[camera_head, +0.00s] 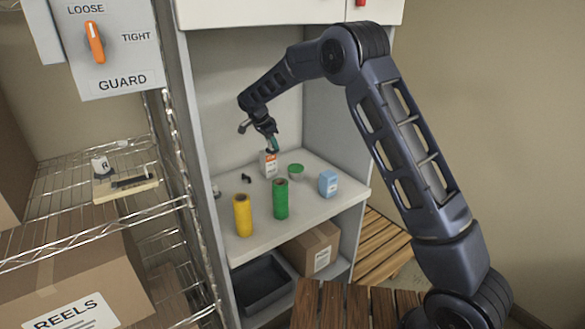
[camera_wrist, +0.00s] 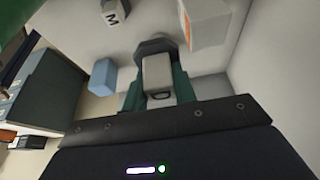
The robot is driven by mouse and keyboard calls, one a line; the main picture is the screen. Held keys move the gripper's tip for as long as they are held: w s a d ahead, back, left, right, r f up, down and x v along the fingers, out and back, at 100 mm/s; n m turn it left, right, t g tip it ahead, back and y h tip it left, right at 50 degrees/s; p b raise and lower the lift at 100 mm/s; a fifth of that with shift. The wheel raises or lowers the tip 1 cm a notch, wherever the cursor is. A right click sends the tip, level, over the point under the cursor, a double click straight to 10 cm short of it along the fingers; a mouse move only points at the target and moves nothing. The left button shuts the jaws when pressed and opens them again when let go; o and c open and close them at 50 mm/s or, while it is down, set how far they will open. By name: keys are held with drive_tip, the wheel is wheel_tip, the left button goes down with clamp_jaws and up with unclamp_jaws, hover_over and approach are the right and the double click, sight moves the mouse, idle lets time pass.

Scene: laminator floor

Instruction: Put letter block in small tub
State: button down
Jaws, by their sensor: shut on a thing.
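A white letter block marked R (camera_head: 101,165) sits on a cream tray on the wire rack at left. A white block marked M (camera_wrist: 113,12) lies on the shelf, at the top of the wrist view. A low round green tub (camera_head: 295,170) stands on the white shelf, perhaps the small tub. My gripper (camera_head: 272,144) is above the shelf's rear, close to a white and orange box (camera_head: 268,163). In the wrist view its green fingers are shut on a pale grey thing (camera_wrist: 158,72) with a wider dark end; I cannot tell what it is.
A yellow roll (camera_head: 242,215) and a green roll (camera_head: 281,199) stand at the shelf's front. A blue carton (camera_head: 328,183) stands at its right and a small black thing (camera_head: 246,178) at its left. Walls enclose the shelf. A black bin (camera_head: 262,285) and a cardboard box (camera_head: 312,249) are below.

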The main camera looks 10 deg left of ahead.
hover_over(299, 166)
drive_tip(key=s+a, duration=0.2)
wheel_tip(299, 166, down, 3)
drive_tip(key=shift+w+d+f, duration=0.1)
drive_tip(key=shift+d+f, duration=0.05)
drive_tip(key=shift+f, duration=1.15)
drive_tip(key=shift+w+d+f, duration=0.1)
drive_tip(key=shift+f, duration=1.2)
drive_tip(key=shift+w+d+f, duration=0.1)
drive_tip(key=shift+d+f, duration=0.05)
drive_tip(key=shift+f, duration=1.15)
drive_tip(key=shift+f, duration=0.15)
drive_tip(key=c, duration=1.1)
unclamp_jaws()
